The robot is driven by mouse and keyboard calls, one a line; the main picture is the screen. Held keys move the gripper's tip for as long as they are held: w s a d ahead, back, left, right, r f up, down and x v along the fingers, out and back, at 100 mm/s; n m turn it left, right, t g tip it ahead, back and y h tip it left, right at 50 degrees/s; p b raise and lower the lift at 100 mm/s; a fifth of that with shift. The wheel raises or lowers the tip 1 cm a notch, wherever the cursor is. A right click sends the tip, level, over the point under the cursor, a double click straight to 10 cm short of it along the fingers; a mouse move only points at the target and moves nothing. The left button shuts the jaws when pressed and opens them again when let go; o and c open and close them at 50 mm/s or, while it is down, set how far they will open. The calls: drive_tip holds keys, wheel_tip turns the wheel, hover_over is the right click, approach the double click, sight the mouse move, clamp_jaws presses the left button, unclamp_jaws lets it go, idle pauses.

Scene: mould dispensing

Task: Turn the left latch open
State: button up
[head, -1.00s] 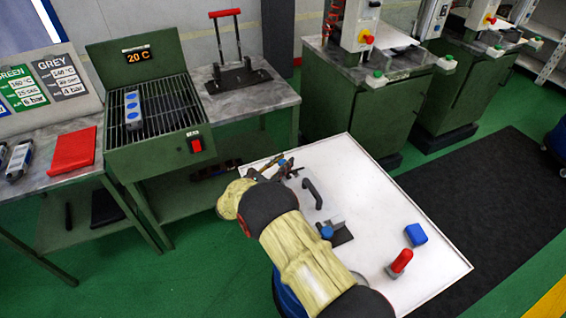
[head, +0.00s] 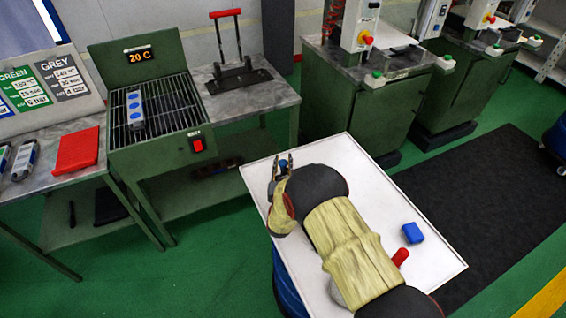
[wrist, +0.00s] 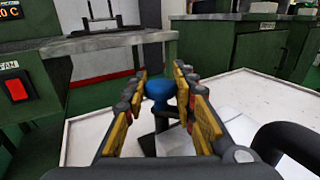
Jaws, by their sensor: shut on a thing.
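The left latch shows as a blue knob (wrist: 160,90) on a dark stem in the middle of the wrist view. In the head view the knob (head: 282,163) is a small blue spot near the table's far left corner. My gripper (wrist: 162,82) has its yellow-padded fingers on both sides of the knob and is shut on it. In the head view my gripper (head: 281,161) points toward the far edge of the table. A thick black handle (wrist: 290,140) stands at the lower right of the wrist view. My arm hides the handle and the right latch in the head view.
The white table (head: 345,160) also carries a blue block (head: 412,233) and a red-topped item (head: 400,257), partly behind my arm. The green heater (head: 150,100) and a bench with a red-handled press (head: 238,75) stand beyond the table at left.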

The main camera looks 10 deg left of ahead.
drive_tip(key=shift+n+y, duration=0.5)
drive_tip(key=shift+y, duration=0.2)
drive_tip(key=o, duration=1.1)
drive_tip(key=shift+o, duration=0.2)
drive_tip(key=v, duration=1.2)
drive_tip(key=shift+r, duration=0.2)
